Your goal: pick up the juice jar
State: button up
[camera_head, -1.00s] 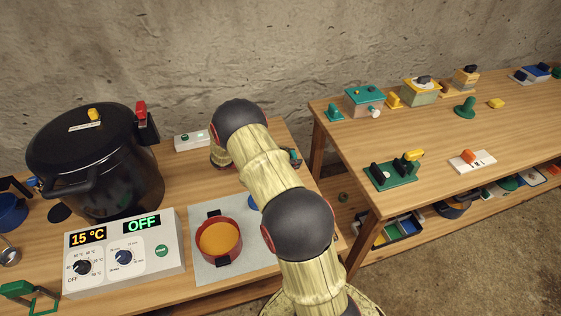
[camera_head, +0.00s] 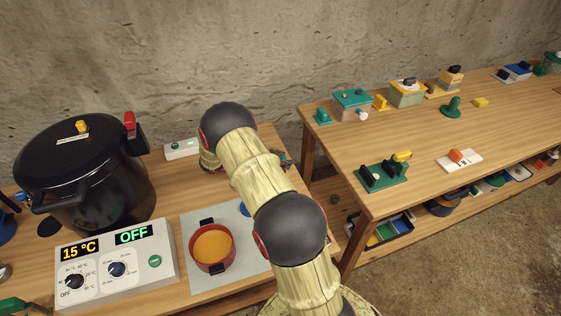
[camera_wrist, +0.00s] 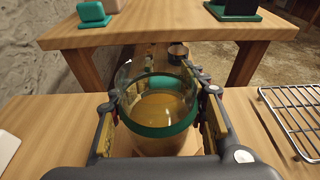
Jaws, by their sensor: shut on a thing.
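The juice jar (camera_wrist: 158,112) is clear glass with a green band, and amber liquid shows inside it. It stands between the fingers of my gripper (camera_wrist: 161,98) in the wrist view, and my gripper is shut on it from both sides. The jar looks roughly upright, over or on the wooden table top; I cannot tell whether its base touches the wood. In the head view my arm hides the jar and most of my gripper.
A big black pot (camera_head: 85,180), a control box (camera_head: 115,265) and a red pot of orange liquid (camera_head: 212,247) share the near table. A second table (camera_head: 420,140) with small coloured items stands to the right. A wire rack (camera_wrist: 295,118) lies right of the jar.

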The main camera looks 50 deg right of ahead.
jog(key=s+a+r+p, duration=0.1)
jog(key=r, duration=0.1)
jog(key=s+a+r, duration=0.1)
jog(key=r, duration=0.2)
jog(key=s+a+r+p, duration=0.1)
jog(key=r, duration=0.1)
jog(key=shift+s+a+r+p, duration=0.2)
jog(key=shift+a+r+p, duration=0.05)
jog(key=shift+a+p, duration=0.1)
jog(key=shift+c, duration=1.2)
jog(key=s+a+r, duration=0.1)
jog(key=s+a+r+p, duration=0.1)
jog(key=s+a, duration=0.1)
jog(key=s+a+r+p, duration=0.1)
jog(key=s+a, duration=0.1)
jog(key=shift+a, duration=0.2)
jog(key=shift+c, duration=0.3)
jog(key=shift+s+a+r, duration=0.3)
jog(key=shift+s+a, duration=0.3)
jog(key=o, duration=0.9)
grip_shut()
